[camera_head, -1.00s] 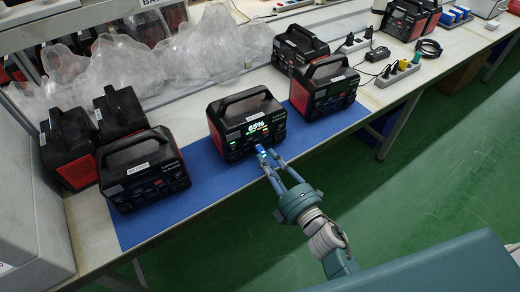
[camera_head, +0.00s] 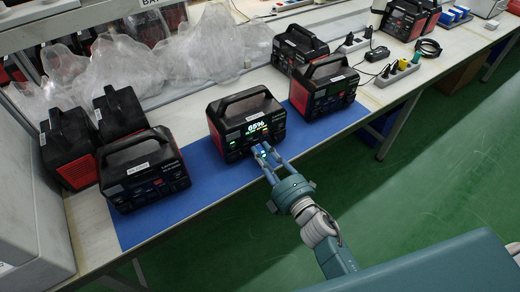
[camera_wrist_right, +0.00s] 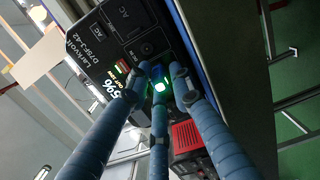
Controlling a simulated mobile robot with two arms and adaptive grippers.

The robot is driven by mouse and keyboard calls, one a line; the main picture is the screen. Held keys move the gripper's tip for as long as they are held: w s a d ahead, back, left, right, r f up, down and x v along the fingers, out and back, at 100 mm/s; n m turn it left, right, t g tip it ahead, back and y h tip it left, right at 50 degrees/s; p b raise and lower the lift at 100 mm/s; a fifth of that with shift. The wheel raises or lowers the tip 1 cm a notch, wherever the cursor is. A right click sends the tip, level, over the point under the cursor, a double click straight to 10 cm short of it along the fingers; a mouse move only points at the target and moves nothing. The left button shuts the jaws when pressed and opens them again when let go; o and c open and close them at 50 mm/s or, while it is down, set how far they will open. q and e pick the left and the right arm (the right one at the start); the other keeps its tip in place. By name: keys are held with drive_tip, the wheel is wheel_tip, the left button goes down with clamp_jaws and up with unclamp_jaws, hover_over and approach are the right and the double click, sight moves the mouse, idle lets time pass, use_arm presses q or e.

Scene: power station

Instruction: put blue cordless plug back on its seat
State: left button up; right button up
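The power station (camera_head: 240,112) with a lit 65% display stands on the blue mat, facing the table's front edge. My right gripper (camera_head: 262,149) is at its lower front; its fingers stand around a small glowing spot. In the right wrist view the fingers (camera_wrist_right: 160,76) converge beside the front panel around a green-white light (camera_wrist_right: 160,87). A small blue piece, probably the blue cordless plug (camera_head: 265,153), shows between the fingers in the head view. The fingers mostly hide it, and I cannot tell whether they press on it or how it sits. My left gripper is out of view.
A second power station (camera_head: 323,88) stands close on the right of the mat (camera_head: 205,176), and another (camera_head: 142,170) on its left. More units and clear plastic bags (camera_head: 125,65) are behind. Power strips (camera_head: 398,72) lie to the right.

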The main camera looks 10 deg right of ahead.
clamp_jaws()
drive_tip(key=shift+s+f, duration=0.1)
drive_tip(key=shift+f, duration=0.05)
drive_tip(key=shift+s, duration=0.1)
drive_tip(key=shift+v, duration=1.9)
